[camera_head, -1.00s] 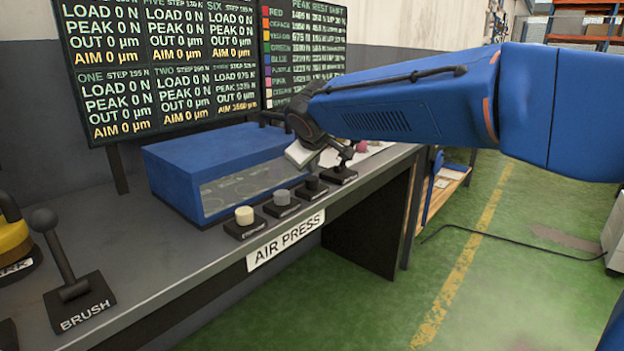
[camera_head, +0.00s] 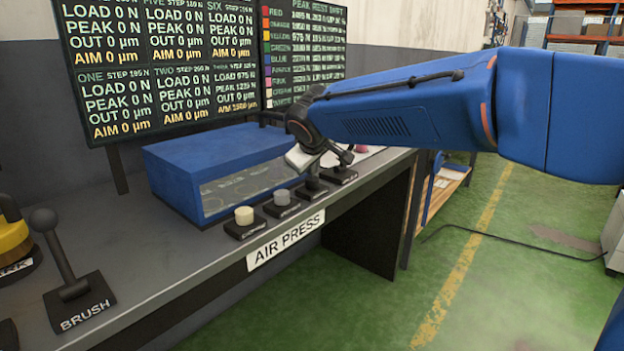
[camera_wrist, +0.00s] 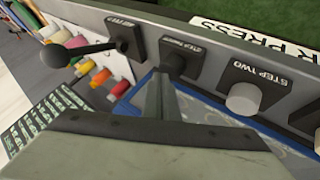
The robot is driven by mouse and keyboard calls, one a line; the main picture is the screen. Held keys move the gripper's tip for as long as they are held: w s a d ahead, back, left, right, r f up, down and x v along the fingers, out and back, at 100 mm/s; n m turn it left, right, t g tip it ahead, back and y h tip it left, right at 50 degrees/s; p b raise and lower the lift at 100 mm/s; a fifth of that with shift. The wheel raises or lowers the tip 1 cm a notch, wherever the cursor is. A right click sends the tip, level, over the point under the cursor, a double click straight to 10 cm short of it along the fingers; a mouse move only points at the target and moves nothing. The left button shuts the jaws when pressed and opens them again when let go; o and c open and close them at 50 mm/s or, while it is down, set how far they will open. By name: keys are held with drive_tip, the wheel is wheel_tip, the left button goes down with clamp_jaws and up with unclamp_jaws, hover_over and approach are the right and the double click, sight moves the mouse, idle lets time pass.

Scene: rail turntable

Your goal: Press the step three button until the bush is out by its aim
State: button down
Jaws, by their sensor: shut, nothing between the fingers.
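The step three button (camera_wrist: 175,62) is a dark knob on a black base between the step two button and a lever. It also shows in the head view (camera_head: 312,191), third in the row. My gripper (camera_wrist: 162,76) is shut and empty, its fingertips at the button top and partly hiding it. They seem to touch it; how far it is pressed I cannot tell. The reading board (camera_head: 165,70) has a third panel (camera_head: 235,88) at lower right with non-zero load, peak and aim, too blurred to read surely. The bush is not discernible.
The grey step two button (camera_wrist: 243,98) and cream button (camera_head: 244,215) stand alongside. A black-knobbed lever (camera_wrist: 90,50) stands close on the other side. A blue clear-fronted box (camera_head: 215,165) is behind the row. The brush lever (camera_head: 70,270) is farther left.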

sight(313, 180)
drive_tip(key=shift+f, duration=0.45)
idle(0.4)
drive_tip(key=shift+r, duration=1.05)
drive_tip(key=shift+r, duration=2.55)
